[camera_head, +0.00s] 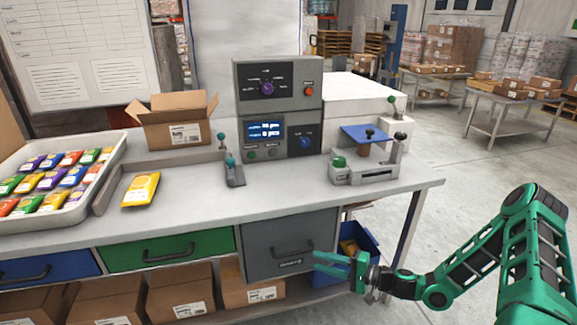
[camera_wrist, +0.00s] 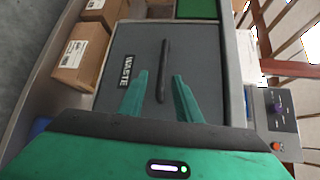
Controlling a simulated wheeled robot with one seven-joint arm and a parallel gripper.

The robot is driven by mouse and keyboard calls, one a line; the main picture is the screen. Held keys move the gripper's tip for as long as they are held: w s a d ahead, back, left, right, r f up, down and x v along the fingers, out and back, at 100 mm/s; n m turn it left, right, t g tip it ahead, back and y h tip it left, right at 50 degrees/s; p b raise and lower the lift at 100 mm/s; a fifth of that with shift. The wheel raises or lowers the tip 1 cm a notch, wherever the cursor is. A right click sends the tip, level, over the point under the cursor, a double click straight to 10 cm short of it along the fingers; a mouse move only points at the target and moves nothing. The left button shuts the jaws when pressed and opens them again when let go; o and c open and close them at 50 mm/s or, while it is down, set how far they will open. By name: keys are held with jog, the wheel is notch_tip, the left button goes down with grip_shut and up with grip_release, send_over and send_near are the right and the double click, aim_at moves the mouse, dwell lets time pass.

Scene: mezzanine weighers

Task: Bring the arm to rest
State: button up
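My green gripper (camera_head: 338,265) is in front of the grey waste drawer (camera_head: 262,240) under the bench. In the wrist view my gripper (camera_wrist: 158,82) has its two fingers apart, with nothing held between them. The black drawer handle (camera_wrist: 163,70) lies ahead, in line with the gap between the fingers; I cannot tell the exact distance to it. The grey drawer, labelled WASTE (camera_wrist: 126,70), looks closed. My arm reaches in from the right of the head view, bent at the elbow.
The bench (camera_head: 290,195) carries a tray of packets (camera_head: 112,136), one yellow packet (camera_head: 141,189), an open carton (camera_head: 178,135), a control unit (camera_head: 278,145) and a sealer-like device (camera_head: 366,178). A blue bin (camera_head: 368,240) stands below.

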jog(key=s+d+r+n+g+h, duration=0.3)
jog(key=s+d+r+g+h, duration=0.25)
jog(key=s+d, duration=0.3)
jog(key=s+d+r+n+g+h, duration=0.3)
jog(key=s+d+r+g+h, duration=0.15)
jog(key=s+d+r, duration=0.35)
jog(key=s+d+r+m+h, duration=0.1)
jog(key=s+d+r, duration=0.3)
jog(key=s+r, duration=0.4)
jog(key=s+d+r+m+t+h, duration=0.1)
jog(key=s+d+r+m+h, duration=0.1)
jog(key=s+r, duration=0.6)
jog(key=s+d+m, duration=0.1)
jog(key=s+d, duration=0.1)
jog(key=s, duration=0.1)
jog(key=shift+s+h, duration=0.25)
jog(key=shift+h, duration=0.05)
